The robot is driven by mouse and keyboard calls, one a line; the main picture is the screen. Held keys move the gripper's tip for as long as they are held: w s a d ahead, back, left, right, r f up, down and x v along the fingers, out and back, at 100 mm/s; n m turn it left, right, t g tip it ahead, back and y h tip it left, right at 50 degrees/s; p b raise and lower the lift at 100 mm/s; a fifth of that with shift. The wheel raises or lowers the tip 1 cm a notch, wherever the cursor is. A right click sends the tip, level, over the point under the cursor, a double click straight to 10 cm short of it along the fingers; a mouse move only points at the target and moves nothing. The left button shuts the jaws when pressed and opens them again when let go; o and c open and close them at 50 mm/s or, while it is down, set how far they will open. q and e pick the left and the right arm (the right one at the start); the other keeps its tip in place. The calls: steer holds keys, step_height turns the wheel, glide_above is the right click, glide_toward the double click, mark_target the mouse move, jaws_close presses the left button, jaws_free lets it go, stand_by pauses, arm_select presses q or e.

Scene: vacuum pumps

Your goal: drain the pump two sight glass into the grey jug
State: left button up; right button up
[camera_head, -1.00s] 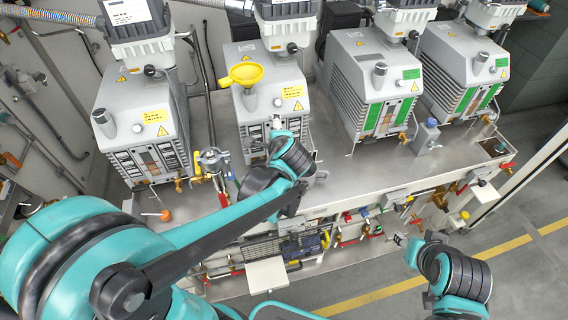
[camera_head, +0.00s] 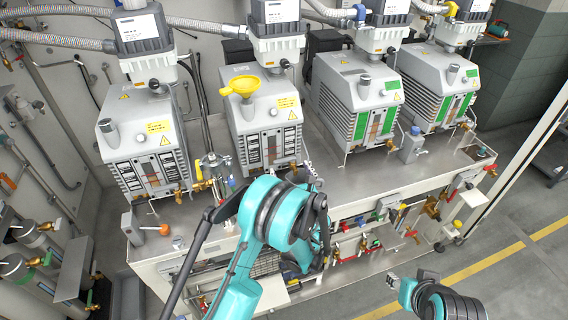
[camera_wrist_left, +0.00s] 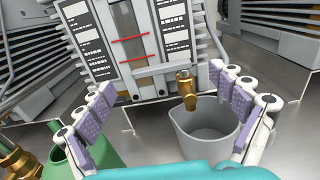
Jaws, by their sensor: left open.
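In the head view my arm hides the jug. My right gripper (camera_head: 393,281) is low at right, too small to judge.
A green container (camera_wrist_left: 85,150) stands left of the jug, beside another brass fitting (camera_wrist_left: 18,158). Other pumps stand left (camera_head: 142,140) and right (camera_head: 358,100) on the steel bench. Valves and pipes line the bench front. Clear floor (camera_head: 500,270) lies at right.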

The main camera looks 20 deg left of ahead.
mark_target(285, 161)
arm_select(q)
steer(key=b+x, duration=0.1)
steer(key=x, duration=0.4)
steer(key=shift+w+a, duration=0.1)
arm_select(e)
steer(key=shift+f, duration=0.75)
